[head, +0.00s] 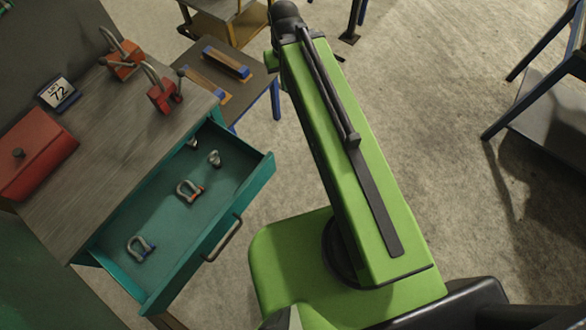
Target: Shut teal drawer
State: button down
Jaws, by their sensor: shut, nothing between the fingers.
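The teal drawer (217,257) is pulled out from under a wooden-topped workbench at the left. Its inside is open to view from above. A dark bar handle (222,240) is on its front face. My green arm runs up the middle of the head view, to the right of the drawer. My gripper is not visible, so its place relative to the drawer cannot be told.
On the workbench top (100,150) are a red box (35,155), a small display reading 72 (59,94) and two orange clamp-like items (164,95). A low table (255,85) stands behind. A blue-legged table (550,110) is at the right. Concrete floor is clear between.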

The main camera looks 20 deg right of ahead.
aim_at(183, 233)
jog(key=z, duration=0.2)
jog(key=k, duration=1)
jog(key=u, duration=2.35)
jog(key=i, duration=0.5)
jog(key=z, duration=0.2)
